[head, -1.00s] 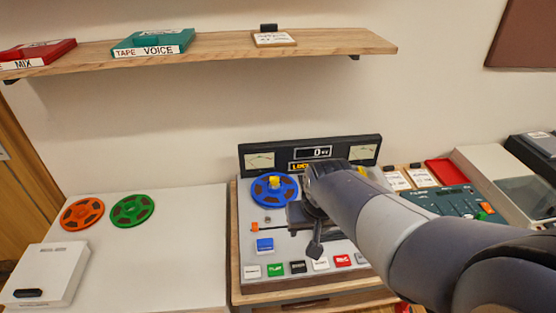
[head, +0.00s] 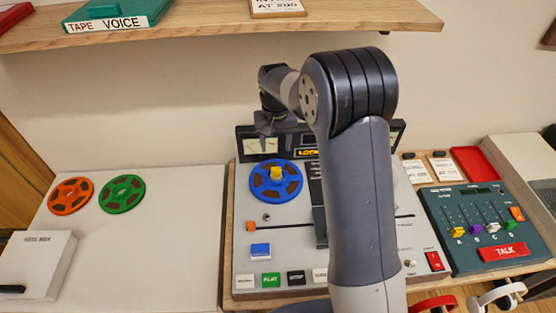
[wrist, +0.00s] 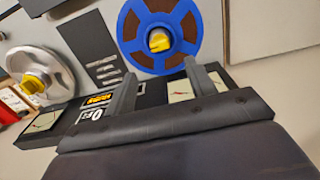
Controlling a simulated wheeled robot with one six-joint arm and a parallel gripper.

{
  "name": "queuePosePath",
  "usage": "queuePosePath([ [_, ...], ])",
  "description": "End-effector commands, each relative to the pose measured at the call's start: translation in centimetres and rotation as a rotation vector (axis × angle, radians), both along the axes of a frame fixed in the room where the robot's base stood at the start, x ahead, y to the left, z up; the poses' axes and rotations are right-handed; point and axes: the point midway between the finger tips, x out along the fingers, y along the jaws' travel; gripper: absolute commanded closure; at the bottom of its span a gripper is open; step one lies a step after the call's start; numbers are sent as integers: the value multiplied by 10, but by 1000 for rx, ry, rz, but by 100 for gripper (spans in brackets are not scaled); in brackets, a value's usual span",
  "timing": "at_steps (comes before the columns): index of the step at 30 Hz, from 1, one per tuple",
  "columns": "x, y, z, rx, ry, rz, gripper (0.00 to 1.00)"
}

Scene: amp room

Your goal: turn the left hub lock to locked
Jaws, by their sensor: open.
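The left hub lock (head: 276,173) is a small yellow knob at the centre of the blue reel (head: 262,191), on the left of the tape deck. It also shows in the wrist view (wrist: 159,40), beyond my fingers. I cannot tell its turn position for sure. My gripper (head: 265,128) is above and behind the blue reel, in front of the meter panel. In the wrist view my gripper (wrist: 160,85) has its fingers apart with nothing between them, clear of the knob. My arm hides the right reel in the head view.
The meter panel (head: 248,144) stands behind the reels, with a lit yellow sign partly hidden. A wooden shelf (head: 220,30) hangs above. In the wrist view a silver reel (wrist: 52,62) with another yellow knob (wrist: 33,83) is at left. A mixer (head: 460,255) stands right of the deck.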

Motion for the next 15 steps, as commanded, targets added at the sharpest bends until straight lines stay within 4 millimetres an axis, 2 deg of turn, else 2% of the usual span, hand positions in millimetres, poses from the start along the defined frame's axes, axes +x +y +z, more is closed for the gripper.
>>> queuePosePath([
  [9, -2, -1, -59, -1, 6, 0, 47],
  [15, -1, -1, -86, 0, 2, 0, 47],
])
